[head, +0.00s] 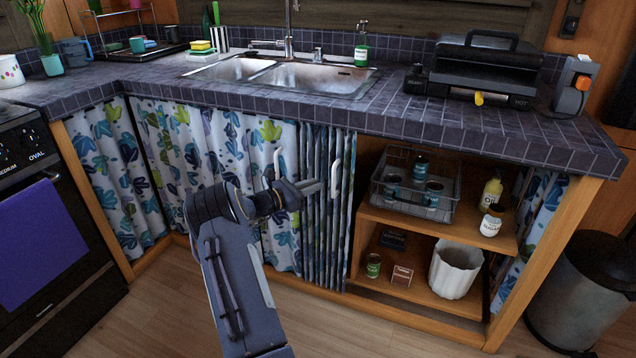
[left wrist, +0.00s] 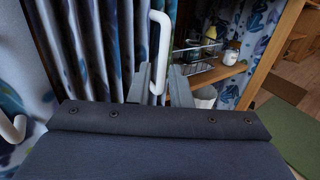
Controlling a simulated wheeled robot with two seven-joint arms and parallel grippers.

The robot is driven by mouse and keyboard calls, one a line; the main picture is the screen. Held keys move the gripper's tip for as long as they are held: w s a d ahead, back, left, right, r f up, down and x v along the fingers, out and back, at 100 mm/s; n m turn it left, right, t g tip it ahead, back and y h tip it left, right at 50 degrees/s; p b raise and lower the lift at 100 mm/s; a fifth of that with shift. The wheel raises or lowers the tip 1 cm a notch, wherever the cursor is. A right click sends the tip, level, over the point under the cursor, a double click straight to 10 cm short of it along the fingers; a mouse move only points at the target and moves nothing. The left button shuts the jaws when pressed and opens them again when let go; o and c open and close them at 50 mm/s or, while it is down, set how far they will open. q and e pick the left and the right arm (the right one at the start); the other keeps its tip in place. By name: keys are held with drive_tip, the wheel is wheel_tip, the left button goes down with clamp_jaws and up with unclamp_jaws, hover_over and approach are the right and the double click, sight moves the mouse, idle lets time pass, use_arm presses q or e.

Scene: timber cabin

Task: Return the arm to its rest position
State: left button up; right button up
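My left arm reaches up from the bottom of the head view to the bunched curtain (head: 318,215) under the counter. My left gripper (head: 325,187) is at the white curtain handle (head: 337,178). In the left wrist view, the fingers of the left gripper (left wrist: 160,85) stand apart, one on each side of the white handle (left wrist: 160,50). The gripper looks open, with the handle between its fingers; any contact is hard to judge. My right gripper is not in view.
The open shelf at the right holds a wire basket (head: 417,196), an oil bottle (head: 491,190), a sugar jar (head: 491,222) and a white bin (head: 455,268). The counter edge (head: 480,137) overhangs above. Another white hook handle (head: 277,162) is left of the gripper. A stove (head: 45,215) stands left.

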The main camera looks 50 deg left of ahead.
use_arm(q)
drive_tip(key=shift+w+d, duration=0.1)
idle(0.5)
drive_tip(key=w+d+r+m+g+h, duration=0.2)
drive_tip(key=w+d+r+m+h, duration=0.15)
drive_tip(key=d, duration=0.35)
drive_tip(key=w+d+r+m+g+h, duration=0.1)
drive_tip(key=w+d+r+m+h, duration=0.2)
drive_tip(key=d, duration=0.4)
drive_tip(key=s+d+r+m+g, duration=0.25)
drive_tip(key=d+m, duration=0.25)
drive_tip(key=d, duration=0.4)
drive_tip(key=s+d+r+m+g, duration=0.2)
drive_tip(key=d+r+m+g, duration=0.15)
drive_tip(key=d, duration=0.65)
drive_tip(key=s+d+m+g, duration=0.3)
drive_tip(key=s+d+m, duration=0.7)
drive_tip(key=s+d, duration=0.25)
drive_tip(key=s+d+f+m+y, duration=0.35)
drive_tip(key=s+f+m, duration=0.25)
drive_tip(key=s+m, duration=0.45)
wheel_tip(320, 180, up, 25)
drive_tip(key=n+p, duration=0.1)
drive_tip(key=p, duration=2.4)
drive_tip(key=shift+s+d+r, duration=0.15)
drive_tip(key=shift+s+d, duration=0.25)
drive_tip(key=shift+s, duration=0.05)
drive_tip(key=shift+n, duration=0.25)
